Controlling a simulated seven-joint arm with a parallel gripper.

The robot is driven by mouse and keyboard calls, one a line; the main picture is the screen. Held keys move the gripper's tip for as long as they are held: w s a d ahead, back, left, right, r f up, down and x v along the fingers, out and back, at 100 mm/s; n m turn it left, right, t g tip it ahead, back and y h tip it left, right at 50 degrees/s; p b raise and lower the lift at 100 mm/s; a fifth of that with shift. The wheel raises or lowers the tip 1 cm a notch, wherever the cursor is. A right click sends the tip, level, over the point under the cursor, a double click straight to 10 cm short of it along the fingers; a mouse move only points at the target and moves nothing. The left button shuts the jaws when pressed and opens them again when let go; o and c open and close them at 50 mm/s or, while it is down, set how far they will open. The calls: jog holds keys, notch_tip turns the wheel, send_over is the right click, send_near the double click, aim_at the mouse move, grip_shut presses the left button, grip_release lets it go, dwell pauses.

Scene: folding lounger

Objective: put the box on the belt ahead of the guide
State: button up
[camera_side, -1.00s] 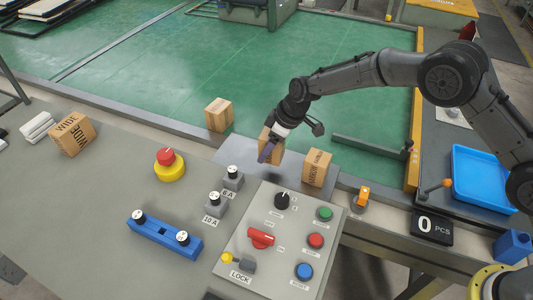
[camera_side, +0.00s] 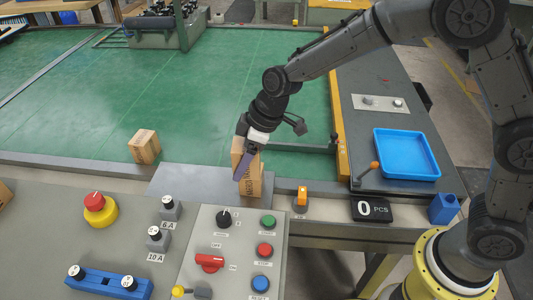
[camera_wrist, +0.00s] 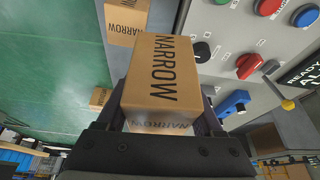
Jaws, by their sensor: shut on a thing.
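My gripper (camera_side: 246,166) is shut on a cardboard box (camera_side: 238,148), which the wrist view (camera_wrist: 158,75) shows between the fingers with NARROW printed on it. In the side view the held box overlaps a second box (camera_side: 256,189) on the grey plate; I cannot tell the gap between them. That second box, also marked NARROW, shows in the wrist view (camera_wrist: 126,22). A third box (camera_side: 144,146) rests on the green belt (camera_side: 200,90) near its front edge. A dark bar, apparently the guide (camera_side: 300,148), reaches over the belt from the yellow rail (camera_side: 338,115).
The control panel (camera_side: 225,250) with knobs and buttons lies in front of the plate (camera_side: 185,183). An orange-topped switch (camera_side: 302,197), a counter (camera_side: 370,209) and a blue tray (camera_side: 407,155) are to the right. The belt's middle is clear.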

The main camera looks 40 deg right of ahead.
jog(key=s+d+f+m+h, duration=0.1)
jog(key=s+d+f+m, duration=0.2)
jog(key=d, duration=0.7)
jog(key=s+d+f+m+t+h, duration=0.1)
jog(key=s+d+f+m+h, duration=0.1)
jog(key=d+f+m, duration=0.4)
jog(key=s+d, duration=0.1)
jog(key=d, duration=0.4)
jog(key=shift+s, duration=0.15)
jog(key=shift+w+d+m+t, duration=0.2)
jog(key=shift+m+t, duration=0.1)
jog(key=shift+m, duration=0.1)
